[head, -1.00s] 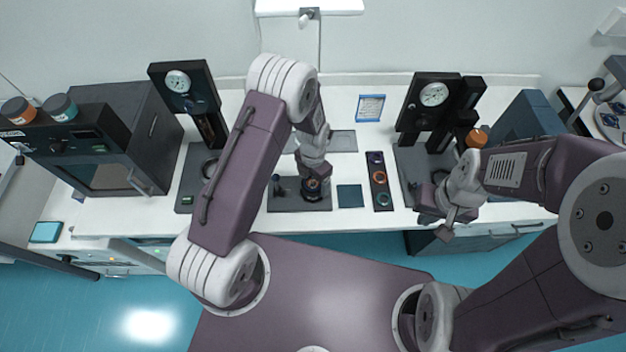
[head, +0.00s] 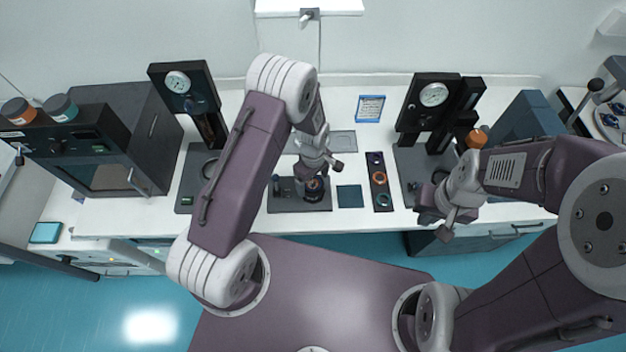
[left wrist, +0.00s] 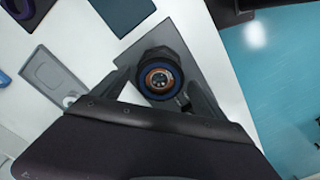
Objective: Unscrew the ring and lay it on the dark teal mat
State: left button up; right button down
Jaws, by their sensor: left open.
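A blue ring (left wrist: 147,83) sits on a dark round mount with a copper-coloured centre in the left wrist view. The mount stands on a grey base plate (head: 287,205) near the front of the table. My left gripper (left wrist: 162,86) is open, its two fingers on either side of the mount; I cannot tell whether they touch it. In the head view my left gripper (head: 315,184) is right over the mount and hides part of it. The dark teal mat (head: 350,196) lies flat and bare just right of the base plate. My right gripper (head: 441,222) hangs near the table's front edge, its jaws unclear.
A dark tray (head: 379,166) with several coloured rings lies right of the mat. A grey plate (head: 342,141) lies behind. Dark gauge stands (head: 184,90) rise at left and right (head: 433,95).

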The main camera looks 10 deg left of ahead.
pick_arm(q)
jog(key=c, duration=1.4)
jog(key=n, duration=0.6)
jog(key=shift+n, duration=0.3)
jog(key=shift+c, duration=0.2)
jog(key=n, duration=1)
jog(key=shift+n, duration=0.3)
jog(key=o, duration=1.6)
jog(key=shift+c, duration=0.7)
